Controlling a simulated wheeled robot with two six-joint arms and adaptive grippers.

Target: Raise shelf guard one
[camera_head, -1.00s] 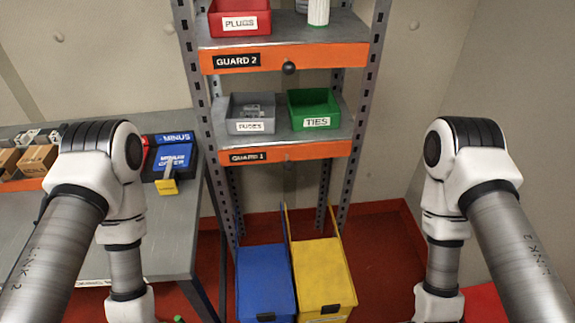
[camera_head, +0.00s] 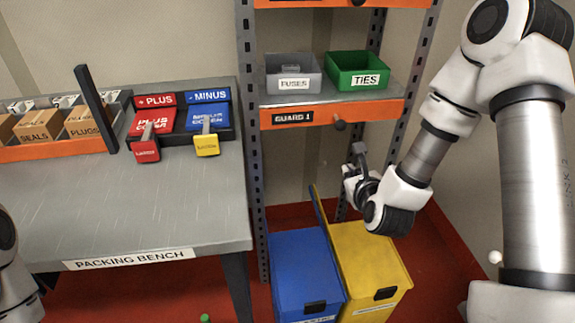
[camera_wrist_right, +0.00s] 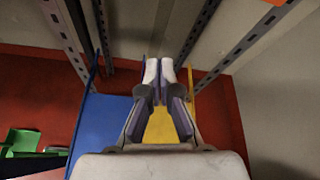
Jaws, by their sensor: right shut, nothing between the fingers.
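Shelf guard one is the orange bar (camera_head: 375,112) labelled GUARD 1, across the front edge of the lower shelf. My left gripper is out of view.
A grey bin (camera_head: 293,84) and a green bin (camera_head: 362,80) stand on the shelf behind the guard. Blue (camera_head: 300,260) and yellow (camera_head: 370,255) lidded boxes stand below. The packing bench (camera_head: 130,215) is at left.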

